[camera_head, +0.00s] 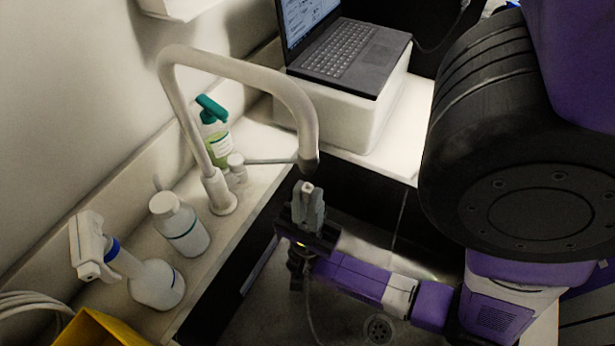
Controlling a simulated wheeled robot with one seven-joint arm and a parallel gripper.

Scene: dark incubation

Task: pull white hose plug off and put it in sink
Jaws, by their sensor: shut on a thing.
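My gripper (308,197) points upward over the sink, below the spout end of the tall pale faucet (300,105). Its fingers are shut on a small whitish piece, which I take to be the white hose plug (308,188); only its top shows between the fingertips. A small dark gap shows between this piece and the spout end in the picture. The dark sink (345,318) lies beneath my purple forearm, with a round drain (379,328) at the bottom. The forearm hides part of the sink.
A green-labelled bottle (214,140), white bottles (180,228) and a spray bottle (155,284) stand on the left ledge. A laptop (345,55) rests on a white box (350,112) behind. A yellow container (95,330) is at lower left. The sink floor near the drain looks clear.

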